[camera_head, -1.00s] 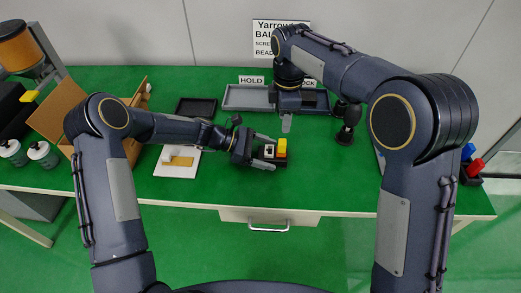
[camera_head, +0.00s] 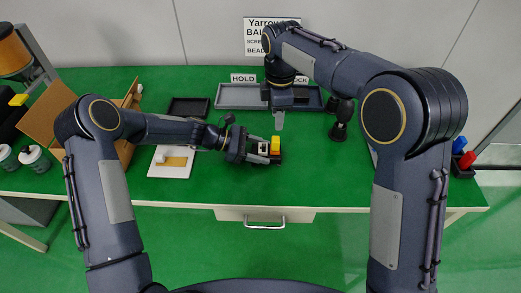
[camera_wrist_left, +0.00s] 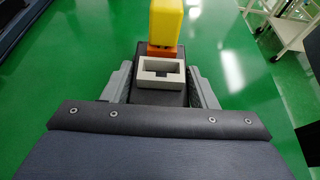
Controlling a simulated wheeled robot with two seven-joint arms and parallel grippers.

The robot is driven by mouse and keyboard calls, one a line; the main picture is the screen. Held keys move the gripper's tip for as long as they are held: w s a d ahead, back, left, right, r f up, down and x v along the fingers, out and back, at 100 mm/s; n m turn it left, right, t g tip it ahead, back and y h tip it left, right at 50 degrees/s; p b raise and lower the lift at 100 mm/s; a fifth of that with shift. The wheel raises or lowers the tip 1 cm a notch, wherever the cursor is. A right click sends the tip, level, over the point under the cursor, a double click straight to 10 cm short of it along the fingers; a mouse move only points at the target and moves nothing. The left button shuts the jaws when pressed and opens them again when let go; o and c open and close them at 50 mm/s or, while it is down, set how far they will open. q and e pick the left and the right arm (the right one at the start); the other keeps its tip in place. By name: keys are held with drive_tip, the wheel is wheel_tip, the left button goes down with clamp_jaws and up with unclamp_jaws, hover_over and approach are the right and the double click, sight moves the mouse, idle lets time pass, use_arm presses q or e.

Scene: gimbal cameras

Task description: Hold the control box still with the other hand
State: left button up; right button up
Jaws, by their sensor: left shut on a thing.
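The control box (camera_wrist_left: 158,98) is a small dark block with a pale grey square frame on top and an upright yellow part (camera_wrist_left: 165,22) on an orange base at its far end. In the head view the yellow part (camera_head: 276,143) shows at the box's right end. My left gripper (camera_head: 264,152) is shut on the box, with one grey finger along each long side; the fingers also show in the left wrist view (camera_wrist_left: 160,88). The box is on or just above the green table (camera_head: 330,180). My right gripper (camera_head: 279,120) points down before the grey tray; its jaw opening cannot be made out.
A white board with a tan piece (camera_head: 174,161) lies left of the box. A black tray (camera_head: 189,107) and a long grey tray (camera_head: 235,96) stand behind. A dark stand (camera_head: 340,120) is at right. The table right of the box is clear.

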drive_tip(key=shift+o, duration=0.3)
drive_tip(key=shift+o, duration=0.9)
drive_tip(key=shift+w+a+f, duration=0.1)
drive_tip(key=shift+a+f, duration=0.15)
drive_tip(key=shift+a, duration=0.05)
drive_tip(key=w+a+f+m+t+y, duration=0.3)
drive_tip(key=a+m+t+y, duration=0.1)
drive_tip(key=a+t+y, duration=0.15)
drive_tip(key=m+t+h, duration=0.6)
drive_tip(key=m+t, duration=0.3)
drive_tip(key=m, duration=0.7)
approach(275, 137)
drive_tip(key=shift+y, duration=0.25)
drive_tip(key=x, duration=1.1)
drive_tip(key=shift+d+f, duration=0.3)
drive_tip(key=shift+f, duration=0.15)
drive_tip(key=shift+c, duration=0.2)
